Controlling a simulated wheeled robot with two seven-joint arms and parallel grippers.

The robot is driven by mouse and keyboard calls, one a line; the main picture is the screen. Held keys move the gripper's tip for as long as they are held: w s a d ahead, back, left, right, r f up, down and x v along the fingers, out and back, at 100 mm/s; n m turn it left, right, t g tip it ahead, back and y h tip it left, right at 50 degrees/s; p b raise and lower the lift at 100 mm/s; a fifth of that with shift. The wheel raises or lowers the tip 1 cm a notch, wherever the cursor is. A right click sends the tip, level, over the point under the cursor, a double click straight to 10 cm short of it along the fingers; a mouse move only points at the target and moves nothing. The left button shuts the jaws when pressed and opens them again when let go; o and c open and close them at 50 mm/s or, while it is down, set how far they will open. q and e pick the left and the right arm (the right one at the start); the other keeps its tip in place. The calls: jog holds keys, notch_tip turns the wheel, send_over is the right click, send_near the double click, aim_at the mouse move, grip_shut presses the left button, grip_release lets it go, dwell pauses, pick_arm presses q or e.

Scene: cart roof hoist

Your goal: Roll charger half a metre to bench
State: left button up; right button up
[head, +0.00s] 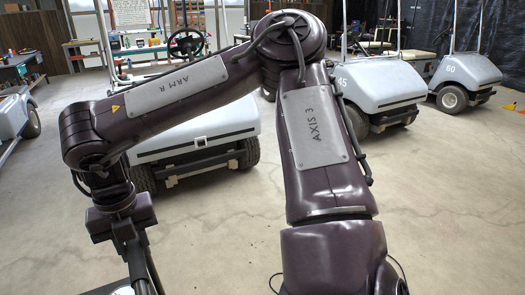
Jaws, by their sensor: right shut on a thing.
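My right gripper (141,268) hangs pointing down at the lower left, at the end of my right arm, which arches across the middle of the view. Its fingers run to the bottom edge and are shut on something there. Only a thin grey and dark edge of what seems to be the charger (104,288) shows at the bottom edge. The rest of it, and the exact grip, are cut off. A workbench (14,75) with a dark top stands at the far left. My left gripper is out of view.
A white golf cart (208,128) stands behind my arm, partly hidden. Two more carts, marked 45 (380,85) and 60 (468,70), stand at the right back. Another cart's corner (12,115) shows at the left edge. The concrete floor (445,200) at the right front is clear.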

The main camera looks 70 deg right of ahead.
jog(key=w+a+p, duration=0.2)
jog(key=w+a, duration=0.4)
jog(key=a, duration=0.2)
dwell(0.6)
